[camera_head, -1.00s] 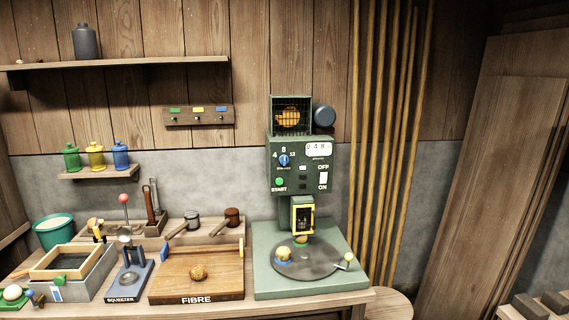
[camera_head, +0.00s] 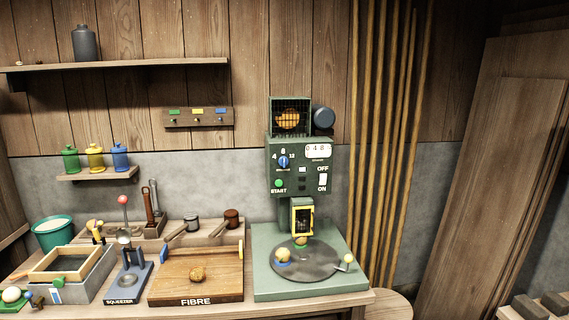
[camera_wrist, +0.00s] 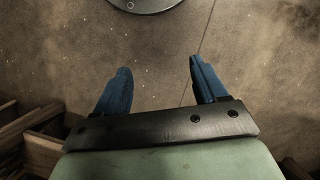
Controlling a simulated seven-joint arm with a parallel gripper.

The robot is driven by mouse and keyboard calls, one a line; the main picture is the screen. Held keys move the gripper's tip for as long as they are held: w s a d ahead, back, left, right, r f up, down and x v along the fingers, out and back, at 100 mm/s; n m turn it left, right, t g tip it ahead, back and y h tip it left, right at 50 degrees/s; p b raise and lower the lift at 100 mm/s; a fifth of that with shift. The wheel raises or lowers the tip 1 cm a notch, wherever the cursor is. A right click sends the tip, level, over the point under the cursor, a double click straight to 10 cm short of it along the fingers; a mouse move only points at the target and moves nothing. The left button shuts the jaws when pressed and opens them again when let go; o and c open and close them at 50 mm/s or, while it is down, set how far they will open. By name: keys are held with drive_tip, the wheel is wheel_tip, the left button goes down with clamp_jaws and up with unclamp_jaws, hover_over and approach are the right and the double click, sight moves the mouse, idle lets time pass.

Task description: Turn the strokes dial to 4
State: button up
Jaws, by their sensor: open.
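The strokes dial (camera_head: 283,162) is a small blue knob on the green machine's front panel (camera_head: 312,180). The numbers 4, 8 and 12 are around it, with 4 at its left, 8 above and 12 at its right. Its pointer looks roughly upright, towards 8, but it is small. My gripper (camera_wrist: 160,80) shows only in the wrist view, with two blue fingers spread apart and nothing between them. It is over bare floor, away from the dial. The dial is not in the wrist view.
The panel also has a green START button (camera_head: 279,183), an ON/OFF switch (camera_head: 323,180) and a counter (camera_head: 318,150). Below is a round turntable (camera_head: 318,266). A fibre board (camera_head: 220,280) and squeezer (camera_head: 128,279) stand left. A dark round base (camera_wrist: 145,3) is on the floor.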

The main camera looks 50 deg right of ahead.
drive_tip(key=w+d+r+m+t, duration=0.2)
drive_tip(key=w+d+r, duration=0.35)
drive_tip(key=d, duration=0.35)
drive_tip(key=w+d+r+m+t, duration=0.1)
drive_tip(key=w+d+r, duration=0.45)
drive_tip(key=d, duration=0.25)
drive_tip(key=m+t+h, duration=0.2)
drive_tip(key=t+h, duration=1.1)
drive_tip(key=h, duration=0.1)
approach(284, 161)
drive_tip(key=x, duration=0.9)
drive_tip(key=shift+r, duration=0.1)
drive_tip(key=shift+s, duration=0.1)
drive_tip(key=shift+c, duration=0.4)
